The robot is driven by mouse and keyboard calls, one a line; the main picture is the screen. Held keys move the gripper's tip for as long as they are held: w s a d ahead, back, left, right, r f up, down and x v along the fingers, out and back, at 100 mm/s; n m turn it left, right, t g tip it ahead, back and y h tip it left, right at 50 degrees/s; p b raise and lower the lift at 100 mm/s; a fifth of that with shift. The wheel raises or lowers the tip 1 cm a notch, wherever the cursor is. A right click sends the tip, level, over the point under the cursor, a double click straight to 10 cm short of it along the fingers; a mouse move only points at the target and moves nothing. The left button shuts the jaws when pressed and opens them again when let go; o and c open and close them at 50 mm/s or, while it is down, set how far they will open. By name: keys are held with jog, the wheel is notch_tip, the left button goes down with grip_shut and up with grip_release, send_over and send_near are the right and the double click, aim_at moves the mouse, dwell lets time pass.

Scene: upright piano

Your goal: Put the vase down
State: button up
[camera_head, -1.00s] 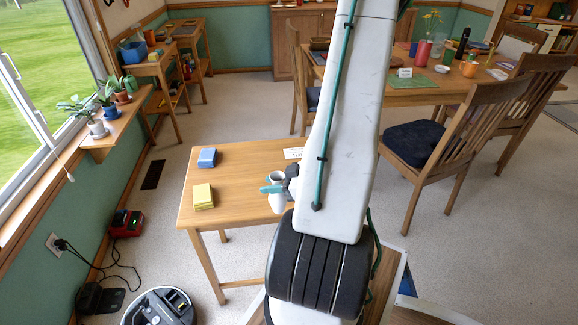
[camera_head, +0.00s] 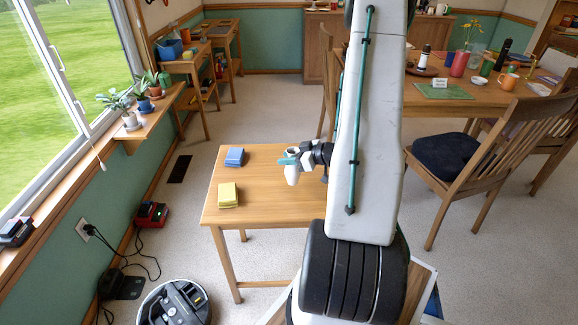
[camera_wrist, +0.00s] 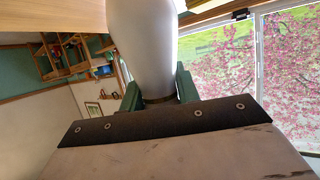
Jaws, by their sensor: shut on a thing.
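A white vase (camera_head: 292,175) is held by my gripper (camera_head: 288,161), whose teal fingers are around its upper part. The vase is about upright and shows over the right part of the small wooden table (camera_head: 262,205). I cannot tell whether its base touches the tabletop. In the wrist view the vase (camera_wrist: 143,50) stands out pale grey between the green fingers of my gripper (camera_wrist: 157,92), which are shut on it. Its far end is cut off by the frame's top.
A blue block (camera_head: 234,156) and a yellow block (camera_head: 228,195) sit on the table's left side. The tabletop between them and its front middle are clear. A robot vacuum (camera_head: 174,303) is on the floor. A dining table (camera_head: 440,103) and chair (camera_head: 500,150) stand at right.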

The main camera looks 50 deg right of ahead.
aim_at(293, 175)
jog(key=shift+f, duration=1.8)
jog(key=shift+f, duration=0.15)
jog(key=o, duration=1.1)
jog(key=shift+c, duration=0.2)
